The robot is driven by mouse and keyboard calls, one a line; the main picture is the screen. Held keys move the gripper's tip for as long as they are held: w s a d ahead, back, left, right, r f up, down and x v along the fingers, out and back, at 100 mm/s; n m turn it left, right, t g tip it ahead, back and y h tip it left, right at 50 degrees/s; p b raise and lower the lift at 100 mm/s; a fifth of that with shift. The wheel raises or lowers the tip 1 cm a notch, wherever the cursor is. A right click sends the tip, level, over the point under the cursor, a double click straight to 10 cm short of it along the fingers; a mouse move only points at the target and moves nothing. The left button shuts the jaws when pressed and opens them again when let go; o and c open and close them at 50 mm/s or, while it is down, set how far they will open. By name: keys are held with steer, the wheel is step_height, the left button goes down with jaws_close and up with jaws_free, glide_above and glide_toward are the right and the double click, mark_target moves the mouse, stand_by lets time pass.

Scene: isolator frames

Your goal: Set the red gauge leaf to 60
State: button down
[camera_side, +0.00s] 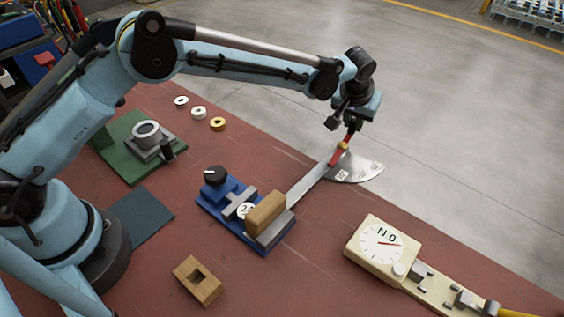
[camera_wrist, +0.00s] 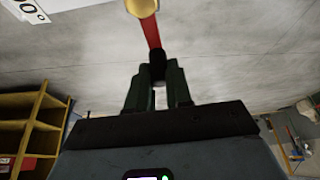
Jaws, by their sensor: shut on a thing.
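The red gauge leaf (camera_side: 338,156) is a narrow red strip with a gold round piece on it. It rises from the silver fan-shaped scale plate (camera_side: 366,172) at the end of a long flat metal bar (camera_side: 307,184). My gripper (camera_side: 350,128) is above the plate and shut on the leaf's dark upper end. In the wrist view the red leaf (camera_wrist: 152,32) runs down from the gold piece (camera_wrist: 142,6) to a black tip between my fingers (camera_wrist: 158,80). A white corner with part of a degree marking shows at top left there. The scale marks are too small to read.
A blue fixture (camera_side: 232,208) with a wooden block (camera_side: 265,212) holds the bar. A cream dial gauge (camera_side: 382,245) stands at right. A green base with a grey ring, a wooden square and several small rings sit elsewhere on the red table. Open floor lies behind the plate.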

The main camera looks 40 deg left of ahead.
mark_target(343, 143)
steer(key=shift+s+a+r+n+g+y, duration=0.1)
steer(key=shift+s+a+n+g+y, duration=0.5)
steer(key=shift+n, duration=1)
steer(key=shift+s+a+f+n+g+y, duration=0.1)
steer(key=shift+s+a+n+g+y, duration=0.2)
steer(key=shift+a+n+y, duration=0.85)
steer(key=shift+s+a+r+n+g+y, duration=0.15)
steer(key=shift+s+a+n+g, duration=0.3)
steer(key=shift+n, duration=1.6)
steer(key=shift+s+d, duration=0.1)
steer(key=shift+s, duration=0.05)
steer(key=c, duration=1)
jaws_free()
steer(key=v, duration=1.2)
